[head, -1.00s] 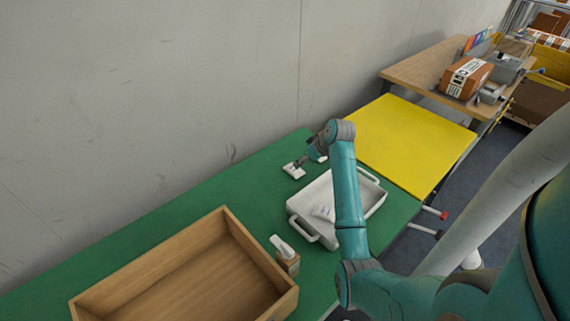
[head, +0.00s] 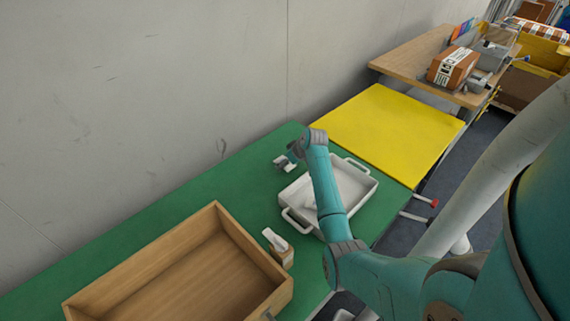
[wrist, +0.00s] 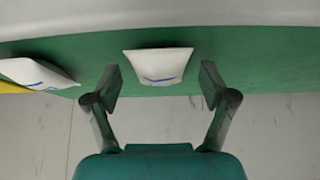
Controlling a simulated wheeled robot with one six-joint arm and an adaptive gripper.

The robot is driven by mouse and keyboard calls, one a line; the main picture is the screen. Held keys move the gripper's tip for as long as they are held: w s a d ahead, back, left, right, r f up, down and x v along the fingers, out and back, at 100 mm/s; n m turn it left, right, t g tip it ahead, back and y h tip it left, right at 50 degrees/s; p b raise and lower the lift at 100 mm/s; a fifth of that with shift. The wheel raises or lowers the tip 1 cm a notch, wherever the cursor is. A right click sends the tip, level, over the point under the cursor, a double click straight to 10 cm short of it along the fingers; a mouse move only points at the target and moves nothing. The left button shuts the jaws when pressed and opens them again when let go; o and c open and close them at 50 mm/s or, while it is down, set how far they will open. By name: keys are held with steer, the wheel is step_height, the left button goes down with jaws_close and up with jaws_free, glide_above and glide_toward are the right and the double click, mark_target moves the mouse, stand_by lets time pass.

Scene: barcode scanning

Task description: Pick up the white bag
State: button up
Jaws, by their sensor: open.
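A white bag (wrist: 160,65) with a blue line on it lies on the green table, in the upper middle of the wrist view. My gripper (wrist: 160,84) is open, with one finger on each side of the bag and visible gaps to both. In the head view the bag (head: 281,163) shows small behind the white tray, at my gripper (head: 292,156), which partly covers it. A second white bag (wrist: 36,73) lies at the left in the wrist view. My arm hides part of this area in the head view.
A wooden box (head: 140,262) and a scanner on a stand (head: 275,240) are in front. The wall (head: 140,90) is behind; a yellow table (head: 385,135) is to the right.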

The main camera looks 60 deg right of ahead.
steer(key=shift+c, duration=0.2)
steer(key=c, duration=1.2)
